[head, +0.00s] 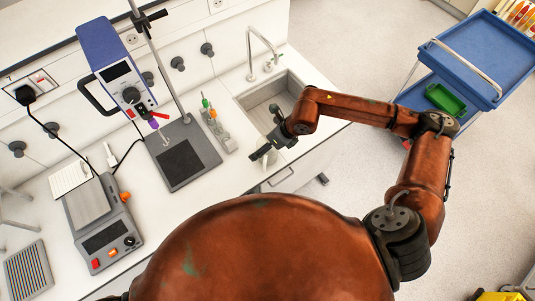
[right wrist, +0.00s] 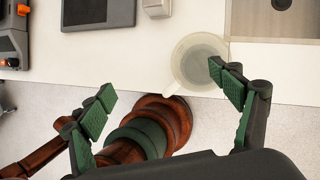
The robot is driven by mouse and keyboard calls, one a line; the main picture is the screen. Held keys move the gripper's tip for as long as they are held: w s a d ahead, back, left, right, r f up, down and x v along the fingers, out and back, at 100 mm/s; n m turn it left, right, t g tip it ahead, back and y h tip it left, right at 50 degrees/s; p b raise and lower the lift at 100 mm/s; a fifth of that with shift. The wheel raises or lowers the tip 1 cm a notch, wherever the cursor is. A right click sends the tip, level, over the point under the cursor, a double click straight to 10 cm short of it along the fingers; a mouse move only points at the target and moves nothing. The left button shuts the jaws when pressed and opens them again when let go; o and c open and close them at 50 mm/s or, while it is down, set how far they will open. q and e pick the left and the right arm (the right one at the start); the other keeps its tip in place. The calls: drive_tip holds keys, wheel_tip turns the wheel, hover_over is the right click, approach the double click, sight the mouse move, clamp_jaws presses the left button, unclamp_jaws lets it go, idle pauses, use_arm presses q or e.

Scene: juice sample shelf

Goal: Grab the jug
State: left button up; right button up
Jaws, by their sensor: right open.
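The jug (right wrist: 195,62) is a pale, translucent vessel with a handle at its lower left. In the right wrist view it stands on the white worktop close to the front edge. My right gripper (right wrist: 166,98) is open, its green-padded fingers wide apart. The right finger overlaps the jug's right side in the picture; contact cannot be told. The left finger is well left of the jug, and nothing is held. In the head view my right gripper (head: 262,152) is over the worktop's front edge beside the sink; I cannot make out the jug there. My left gripper is not seen.
The sink (head: 268,100) with its tap is just behind my right gripper. A stirrer stand (head: 203,153) and a small rack (head: 215,125) stand to the left. A scale (head: 103,222) is further left. A blue cart (head: 480,60) stands at right.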

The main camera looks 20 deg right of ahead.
sight(267, 156)
drive_tip(key=w+d+f+h+p, duration=0.1)
drive_tip(key=w+d+f+p, duration=0.2)
drive_tip(key=f, duration=0.5)
drive_tip(key=shift+w+h, duration=0.3)
drive_tip(key=shift+w, duration=0.05)
drive_tip(key=c, duration=2.1)
drive_tip(key=shift+c, duration=0.3)
drive_tip(key=shift+r+t, duration=0.15)
drive_tip(key=shift+t, duration=0.15)
